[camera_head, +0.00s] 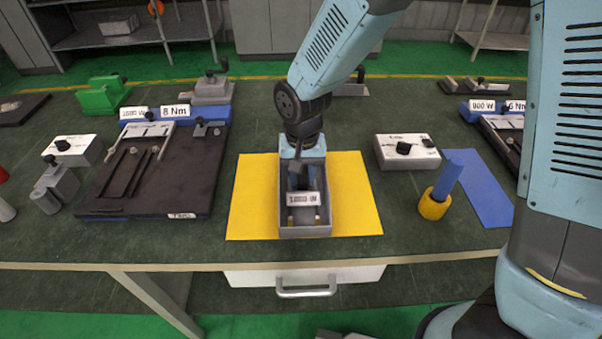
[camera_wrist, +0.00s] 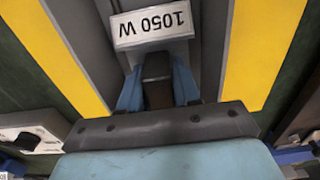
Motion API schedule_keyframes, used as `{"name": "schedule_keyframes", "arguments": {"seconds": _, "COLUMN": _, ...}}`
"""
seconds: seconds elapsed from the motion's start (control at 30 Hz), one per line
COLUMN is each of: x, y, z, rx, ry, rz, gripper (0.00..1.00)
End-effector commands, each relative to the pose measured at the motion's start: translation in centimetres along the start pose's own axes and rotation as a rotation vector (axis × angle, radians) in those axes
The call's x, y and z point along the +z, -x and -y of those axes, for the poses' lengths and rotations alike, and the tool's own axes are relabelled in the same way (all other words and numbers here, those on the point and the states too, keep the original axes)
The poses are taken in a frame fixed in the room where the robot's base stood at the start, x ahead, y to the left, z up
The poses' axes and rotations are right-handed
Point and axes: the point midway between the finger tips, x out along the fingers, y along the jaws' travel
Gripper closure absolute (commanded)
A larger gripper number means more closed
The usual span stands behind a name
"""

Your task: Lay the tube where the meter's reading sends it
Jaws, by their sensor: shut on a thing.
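My gripper (camera_head: 300,170) reaches down into a grey open-topped tray (camera_head: 318,232). In the wrist view my two blue fingers (camera_wrist: 158,88) are shut on a dark block-like piece (camera_wrist: 157,68); I cannot tell whether it is the tube or part of the meter. A white display reading 1050 W (camera_wrist: 152,24) sits in the tray just beyond the fingers, upside down in the wrist view. It also shows in the head view (camera_head: 304,199), too small to read surely. Dark rods (camera_head: 142,168) lie on a black plate (camera_head: 190,178) at the left.
The tray stands on a yellow mat (camera_head: 358,205). Left and right stations carry watt and Nm labels, such as 8 Nm (camera_head: 174,111) and 900 W (camera_head: 482,105).

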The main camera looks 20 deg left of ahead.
Motion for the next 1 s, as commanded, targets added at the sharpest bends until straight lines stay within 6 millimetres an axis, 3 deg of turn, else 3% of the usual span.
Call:
{"name": "schedule_keyframes", "arguments": {"seconds": 0.27, "x": 0.0, "y": -0.1, "z": 0.0, "rx": 0.000, "ry": -0.001, "rz": -0.001, "gripper": 1.00}}
{"name": "schedule_keyframes", "arguments": {"seconds": 0.3, "x": 0.0, "y": -0.2, "z": 0.0, "rx": 0.000, "ry": -0.001, "rz": 0.000, "gripper": 0.67}}
{"name": "schedule_keyframes", "arguments": {"seconds": 0.57, "x": 0.0, "y": -0.1, "z": 0.0, "rx": 0.000, "ry": -0.001, "rz": -0.001, "gripper": 0.42}}
{"name": "schedule_keyframes", "arguments": {"seconds": 0.87, "x": 0.0, "y": 0.1, "z": -0.1, "rx": -0.001, "ry": -0.001, "rz": -0.001, "gripper": 0.42}}
{"name": "schedule_keyframes", "arguments": {"seconds": 1.0, "x": -0.1, "y": 1.4, "z": -0.1, "rx": -0.002, "ry": -0.002, "rz": -0.004, "gripper": 0.42}}
